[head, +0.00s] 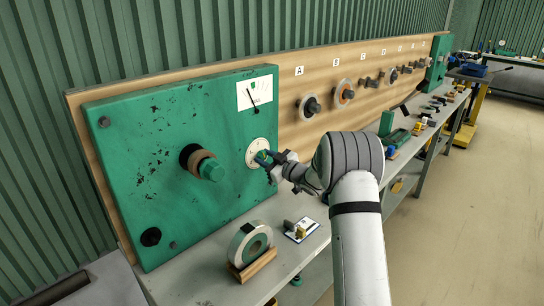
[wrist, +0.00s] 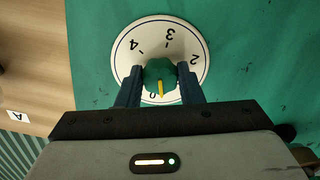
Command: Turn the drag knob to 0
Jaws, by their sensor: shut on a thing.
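The drag knob (wrist: 158,73) is a green knob with a yellow pointer line, on a white round dial (wrist: 122,65) marked with numbers. In the wrist view the pointer points down, just right of the 0 mark, which is partly hidden. 2, 3 and 4 show; the place between 0 and 2 is hidden by a finger. My gripper (wrist: 160,84) is shut on the knob, one blue finger on each side. In the head view the dial (head: 252,147) is on the green panel (head: 130,120), with my gripper (head: 268,160) at the knob.
A gauge (head: 255,93) with a needle is above the dial. Lettered fittings continue along the board rightward.

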